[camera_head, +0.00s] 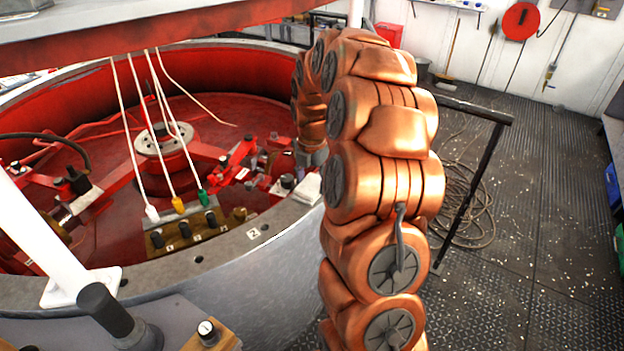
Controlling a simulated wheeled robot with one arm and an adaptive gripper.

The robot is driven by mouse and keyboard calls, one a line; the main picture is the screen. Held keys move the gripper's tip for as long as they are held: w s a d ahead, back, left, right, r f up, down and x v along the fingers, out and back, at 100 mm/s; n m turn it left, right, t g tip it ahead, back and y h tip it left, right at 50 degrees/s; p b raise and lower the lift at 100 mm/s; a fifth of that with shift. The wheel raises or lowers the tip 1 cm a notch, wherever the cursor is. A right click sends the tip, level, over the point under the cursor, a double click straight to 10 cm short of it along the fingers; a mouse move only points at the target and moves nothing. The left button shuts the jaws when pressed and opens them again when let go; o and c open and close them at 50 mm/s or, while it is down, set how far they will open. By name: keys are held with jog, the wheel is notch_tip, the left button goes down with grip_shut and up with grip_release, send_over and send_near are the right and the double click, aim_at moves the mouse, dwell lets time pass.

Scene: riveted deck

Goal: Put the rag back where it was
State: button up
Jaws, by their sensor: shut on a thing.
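My copper arm arches up and over, and its far end comes down at the rim of the big round red-lined tub. My gripper (312,158) is mostly hidden behind my arm; only a grey part of its end shows. A small white piece that looks like the rag (309,188) is right below it, at the tub's inner edge. The fingertips and their contact with the rag are hidden. I cannot tell whether the rag touches the rim.
The tub's grey rim (290,222) carries a connector block (185,232) with white, yellow and green plugs on white cords. Red machinery fills the tub. A black railing (470,190) and coiled cable (475,215) stand right of my arm. The ribbed deck (550,180) beyond is mostly clear.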

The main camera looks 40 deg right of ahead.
aim_at(312, 183)
jog(key=shift+f, duration=0.25)
jog(key=o, duration=1.2)
jog(key=shift+r, duration=0.1)
notch_tip(312, 183, up, 12)
jog(key=b, duration=0.2)
